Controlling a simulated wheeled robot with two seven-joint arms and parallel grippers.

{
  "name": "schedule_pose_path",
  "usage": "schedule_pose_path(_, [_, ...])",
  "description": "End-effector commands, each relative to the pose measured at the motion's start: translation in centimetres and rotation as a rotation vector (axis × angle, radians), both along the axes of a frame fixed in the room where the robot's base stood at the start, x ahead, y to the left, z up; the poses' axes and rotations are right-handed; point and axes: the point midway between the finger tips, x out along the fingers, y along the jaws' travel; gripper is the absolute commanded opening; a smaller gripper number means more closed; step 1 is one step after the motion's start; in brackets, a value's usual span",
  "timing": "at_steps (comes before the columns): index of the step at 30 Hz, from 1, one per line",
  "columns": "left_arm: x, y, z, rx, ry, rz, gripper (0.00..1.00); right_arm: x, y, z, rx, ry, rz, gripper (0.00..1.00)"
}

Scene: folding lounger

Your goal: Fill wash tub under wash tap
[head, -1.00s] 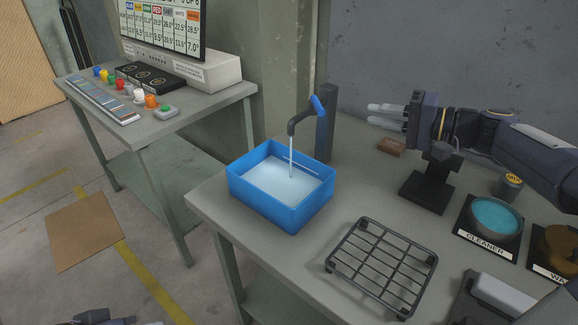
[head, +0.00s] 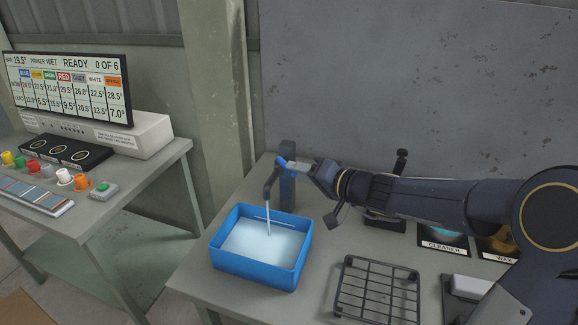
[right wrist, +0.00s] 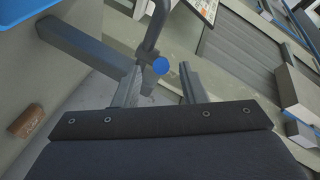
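The blue wash tub (head: 260,265) stands on the bench below the dark wash tap (head: 288,185). A stream of water runs from the spout into the tub. The water (head: 258,243) is pale and lies just below a white line on the tub's inner wall. The tap's blue handle (head: 283,162) is at my right gripper (head: 300,165). In the right wrist view, the gripper (right wrist: 160,86) is open, and the blue knob (right wrist: 160,66) shows in the gap between its fingers. I cannot tell whether they touch it. My left gripper is out of view.
A black wire rack (head: 376,290) lies right of the tub. Behind it are the cleaner dish (head: 445,230) and wax dish (head: 497,243). A small brown block (right wrist: 26,121) lies near the tap. A separate table with a monitor (head: 70,85) stands at the left.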

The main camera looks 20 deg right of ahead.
Motion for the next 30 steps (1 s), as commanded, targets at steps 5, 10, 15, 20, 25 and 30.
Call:
schedule_pose_path(5, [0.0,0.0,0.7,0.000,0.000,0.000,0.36,2.1,1.5,-0.4,0.001,0.002,0.003,0.38])
schedule_pose_path(10, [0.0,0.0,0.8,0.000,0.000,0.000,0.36,3.0,2.1,-0.7,0.001,-0.001,0.002,0.38])
schedule_pose_path(15, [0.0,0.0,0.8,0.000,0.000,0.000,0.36,3.1,2.2,-0.8,0.002,0.000,0.002,0.38])
schedule_pose_path(20, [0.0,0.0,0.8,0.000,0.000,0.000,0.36,3.1,2.2,-0.8,0.002,0.000,0.002,0.29])
schedule_pose_path(25, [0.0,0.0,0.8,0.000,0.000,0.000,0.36,3.1,2.2,-0.8,0.002,0.000,0.002,0.07])
schedule_pose_path(30, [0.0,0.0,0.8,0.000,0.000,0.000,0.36,3.1,2.2,-0.8,0.002,0.000,0.002,0.00])
